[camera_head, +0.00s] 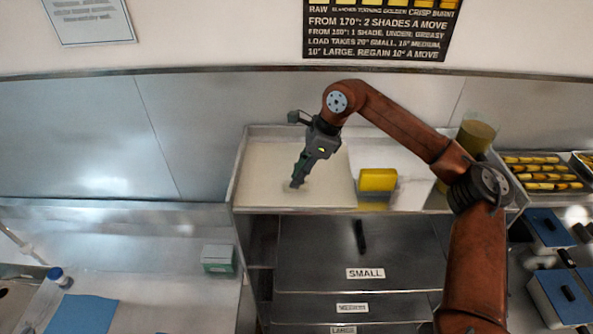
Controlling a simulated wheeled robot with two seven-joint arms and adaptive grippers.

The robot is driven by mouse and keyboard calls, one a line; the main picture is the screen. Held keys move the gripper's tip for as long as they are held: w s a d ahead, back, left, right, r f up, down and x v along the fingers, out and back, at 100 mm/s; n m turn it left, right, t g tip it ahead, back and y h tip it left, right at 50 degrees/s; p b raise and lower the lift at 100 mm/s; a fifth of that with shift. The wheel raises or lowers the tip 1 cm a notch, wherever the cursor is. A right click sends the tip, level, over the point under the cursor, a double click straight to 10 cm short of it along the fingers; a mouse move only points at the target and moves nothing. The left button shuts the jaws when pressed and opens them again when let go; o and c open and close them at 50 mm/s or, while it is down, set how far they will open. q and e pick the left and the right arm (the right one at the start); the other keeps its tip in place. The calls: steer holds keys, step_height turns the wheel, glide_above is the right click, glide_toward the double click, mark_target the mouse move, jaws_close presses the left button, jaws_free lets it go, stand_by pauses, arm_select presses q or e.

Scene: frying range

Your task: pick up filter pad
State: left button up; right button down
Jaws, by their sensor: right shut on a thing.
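A large cream sheet, which looks like the filter pad (255,178), lies flat on the left part of the steel shelf top. My right gripper (297,185) points down at its front middle part, with the fingertips at the sheet's surface. The gripper is shut on the pad there; the small pinched part between the fingertips is hard to make out. I cannot tell whether any of the pad is lifted. My left gripper is not in view.
A yellow block (377,180) sits right of the pad. A container of yellowish liquid (476,134) stands behind my right arm. Labelled drawers (340,250) are below the shelf. Trays of fried pieces (540,172) are at right. A blue cloth (82,315) and green box (218,259) lie left.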

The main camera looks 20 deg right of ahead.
steer(key=shift+s+f, duration=0.1)
steer(key=shift+f, duration=0.2)
steer(key=shift+r, duration=0.55)
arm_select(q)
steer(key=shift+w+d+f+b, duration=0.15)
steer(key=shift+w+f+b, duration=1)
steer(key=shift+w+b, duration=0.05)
arm_select(e)
step_height(320, 180, up, 17)
steer(key=c, duration=2.7)
jaws_free()
steer(key=shift+r, duration=0.1)
steer(key=o, duration=2.1)
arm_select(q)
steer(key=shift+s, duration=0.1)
arm_select(e)
steer(key=shift+o, duration=0.2)
